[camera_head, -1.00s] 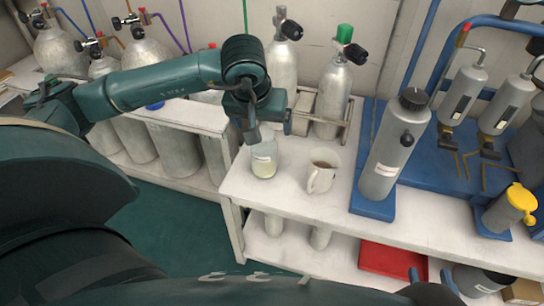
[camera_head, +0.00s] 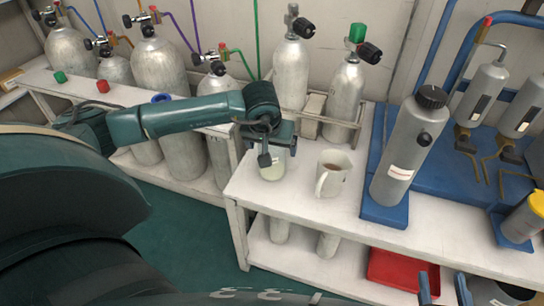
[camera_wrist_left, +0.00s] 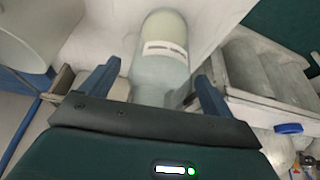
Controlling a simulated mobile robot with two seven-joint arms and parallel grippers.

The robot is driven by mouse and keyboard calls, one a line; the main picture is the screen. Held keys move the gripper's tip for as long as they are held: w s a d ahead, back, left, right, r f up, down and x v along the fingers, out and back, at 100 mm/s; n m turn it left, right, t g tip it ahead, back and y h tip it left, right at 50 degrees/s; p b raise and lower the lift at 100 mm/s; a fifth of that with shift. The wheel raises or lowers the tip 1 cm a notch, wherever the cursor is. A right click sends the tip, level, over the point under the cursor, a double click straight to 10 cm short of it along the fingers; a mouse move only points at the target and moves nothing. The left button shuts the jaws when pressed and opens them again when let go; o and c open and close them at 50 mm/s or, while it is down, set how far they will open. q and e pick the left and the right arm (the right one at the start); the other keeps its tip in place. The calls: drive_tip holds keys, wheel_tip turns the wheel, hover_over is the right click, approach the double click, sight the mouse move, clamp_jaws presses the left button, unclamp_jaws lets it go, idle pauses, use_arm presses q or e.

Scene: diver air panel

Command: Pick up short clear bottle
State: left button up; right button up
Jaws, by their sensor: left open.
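The short clear bottle (camera_head: 272,171) stands on the white bench near its left end, with pale contents and a white label. My left gripper (camera_head: 268,158) is open at the bottle, its arm hiding the bottle's upper part in the head view. In the left wrist view the bottle (camera_wrist_left: 164,55) lies between the two spread blue fingers of the left gripper (camera_wrist_left: 158,70); I cannot tell if either touches it. My right gripper (camera_head: 443,284) shows at the bottom right edge of the head view, fingers apart and empty.
A white mug (camera_head: 331,174) stands just right of the bottle. Behind are grey cylinders (camera_head: 344,98) in a rack. A large grey canister (camera_head: 408,145) stands on a blue base farther right. A red tray (camera_head: 394,268) is on the lower shelf.

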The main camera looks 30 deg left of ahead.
use_arm(q)
drive_tip(key=shift+f, duration=0.1)
drive_tip(key=shift+c, duration=0.2)
drive_tip(key=c, duration=1.1)
drive_tip(key=shift+o, duration=0.2)
